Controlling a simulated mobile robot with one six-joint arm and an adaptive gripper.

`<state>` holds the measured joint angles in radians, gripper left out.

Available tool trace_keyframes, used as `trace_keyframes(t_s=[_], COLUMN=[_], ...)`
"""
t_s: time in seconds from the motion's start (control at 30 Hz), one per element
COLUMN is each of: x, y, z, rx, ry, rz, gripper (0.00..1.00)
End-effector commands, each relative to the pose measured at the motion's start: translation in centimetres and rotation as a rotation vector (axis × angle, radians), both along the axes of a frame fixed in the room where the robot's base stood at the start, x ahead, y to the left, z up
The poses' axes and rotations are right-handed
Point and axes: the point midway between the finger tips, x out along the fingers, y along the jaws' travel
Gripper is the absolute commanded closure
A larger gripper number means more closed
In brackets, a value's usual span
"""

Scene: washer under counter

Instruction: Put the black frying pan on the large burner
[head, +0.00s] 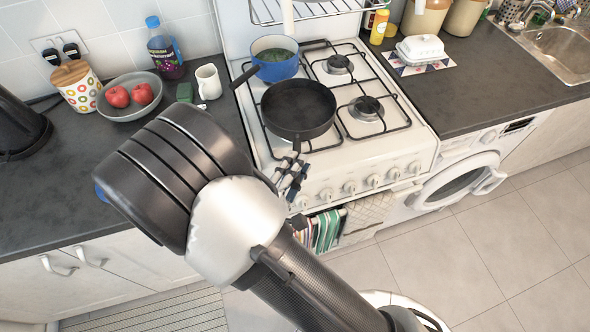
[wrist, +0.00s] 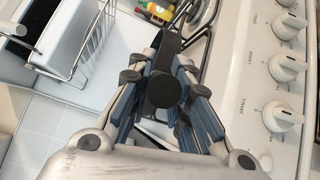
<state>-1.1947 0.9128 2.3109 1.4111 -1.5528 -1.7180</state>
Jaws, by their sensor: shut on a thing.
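The black frying pan (head: 299,108) is over the front left of the white stove, its handle pointing toward me. My gripper (head: 291,177) is at the stove's front edge, shut on the pan's handle. In the wrist view the dark handle (wrist: 165,90) lies between the fingers, its rounded end facing the camera. I cannot tell whether the pan rests on the grate or hangs just above it. Two burners show bare, one at back right (head: 338,65) and one at front right (head: 367,107). Any burner under the pan is hidden, and I cannot tell which burner is largest.
A blue pot (head: 275,57) stands at back left, close behind the pan. Control knobs (head: 349,187) line the stove front. A white mug (head: 208,82) and a bowl of apples (head: 130,97) stand on the left counter. The right side of the hob is clear.

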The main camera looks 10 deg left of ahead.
Motion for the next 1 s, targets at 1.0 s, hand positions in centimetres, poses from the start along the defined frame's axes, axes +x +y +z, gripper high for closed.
trace_keyframes(t_s=[1.0], x=[0.0], y=[0.02], z=[-0.99], rx=[0.001], ry=[-0.001], rz=[0.0], gripper=[0.62])
